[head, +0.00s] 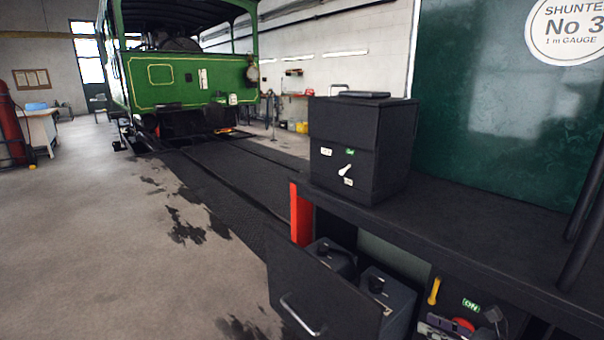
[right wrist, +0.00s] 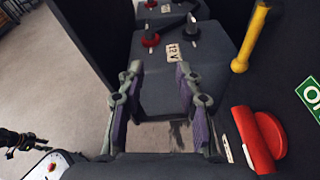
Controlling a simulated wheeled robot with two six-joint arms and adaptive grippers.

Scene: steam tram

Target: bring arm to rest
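My right gripper (right wrist: 157,80) is open in the right wrist view, its two grey fingers with purple pads spread apart and nothing held between them. Beyond the fingertips is a dark grey battery box (right wrist: 205,52) with a 12V label, a red terminal and a dark terminal. In the head view only a small part of the right gripper (head: 440,325) seems to show at the bottom edge, by the red knob (head: 463,325).
An open black drawer or door with a metal handle (head: 300,315) stands before the two batteries (head: 388,300). A yellow handle (head: 434,290) and the red knob (right wrist: 258,140) are close right of the gripper. A black control box (head: 360,150) stands above. The concrete floor (head: 130,250) at left is clear.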

